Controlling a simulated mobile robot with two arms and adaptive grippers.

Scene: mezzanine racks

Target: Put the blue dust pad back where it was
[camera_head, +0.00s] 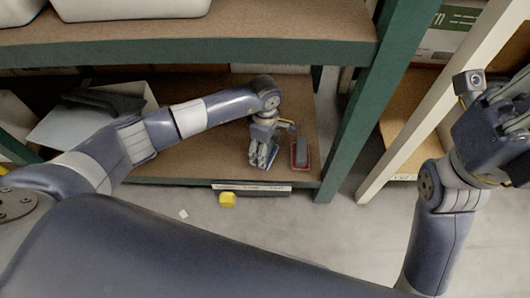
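My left gripper (263,158) points down over the lower shelf, near its front edge. A thin blue edge, which looks like the blue dust pad (273,163), shows at the foot of its fingers. The fingers hide most of that pad, and I cannot tell whether they grip it or whether it rests on the board. Just right of it stands a similar pad (300,153) with a red base and a dark grey top. My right gripper (508,115) is raised at the right edge, partly cut off, and its fingers are unclear.
The lower shelf (215,168) lies under a green-edged upper shelf (230,48), with a green post (365,110) to the right. A grey-white bin (85,122) with a dark object stands left.

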